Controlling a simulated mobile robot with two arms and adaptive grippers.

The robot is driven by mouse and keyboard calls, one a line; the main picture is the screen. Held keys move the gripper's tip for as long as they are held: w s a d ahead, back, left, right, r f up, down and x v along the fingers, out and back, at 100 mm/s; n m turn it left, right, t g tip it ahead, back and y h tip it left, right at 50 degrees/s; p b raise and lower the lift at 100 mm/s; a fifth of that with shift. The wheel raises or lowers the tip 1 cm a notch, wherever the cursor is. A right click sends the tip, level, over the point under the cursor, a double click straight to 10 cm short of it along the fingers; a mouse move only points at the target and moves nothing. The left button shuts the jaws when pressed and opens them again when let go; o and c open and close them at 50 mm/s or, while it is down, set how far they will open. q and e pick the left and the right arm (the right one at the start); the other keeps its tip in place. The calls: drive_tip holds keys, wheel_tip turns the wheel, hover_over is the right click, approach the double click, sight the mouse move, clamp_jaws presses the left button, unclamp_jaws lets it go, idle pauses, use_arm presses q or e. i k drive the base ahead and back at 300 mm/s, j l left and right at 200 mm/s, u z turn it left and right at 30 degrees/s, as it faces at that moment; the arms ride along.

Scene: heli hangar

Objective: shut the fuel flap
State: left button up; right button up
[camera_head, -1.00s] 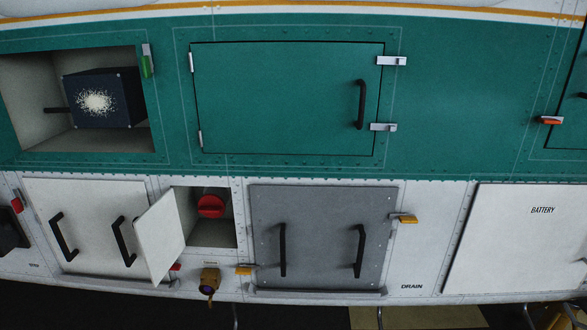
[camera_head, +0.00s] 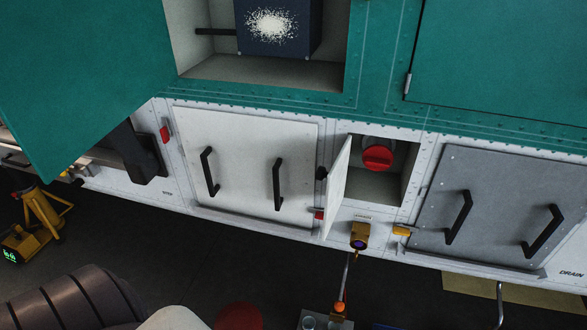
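The fuel flap (camera_head: 337,190) appears to be the small white door in the lower panel row. It stands open, swung outward and seen nearly edge-on. It is hinged at the left of a small recess (camera_head: 375,187) with a red round cap (camera_head: 377,158) inside. A small black knob (camera_head: 321,173) shows at the flap's outer side. A red latch (camera_head: 319,214) sits near the flap's lower left. Neither of my grippers is in view.
A white panel (camera_head: 245,165) with two black handles is left of the flap; a grey panel (camera_head: 500,205) is to the right. A brass fitting (camera_head: 359,234) is below. A large green door (camera_head: 70,80) hangs open upper left. A yellow stand (camera_head: 40,222) is on the floor.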

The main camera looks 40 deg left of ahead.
sight(336, 177)
drive_tip(key=j, duration=0.45)
drive_tip(key=k+j+z, duration=0.15)
drive_tip(key=j, duration=0.7)
drive_tip(key=k+j+z, duration=0.15)
drive_tip(key=j, duration=0.3)
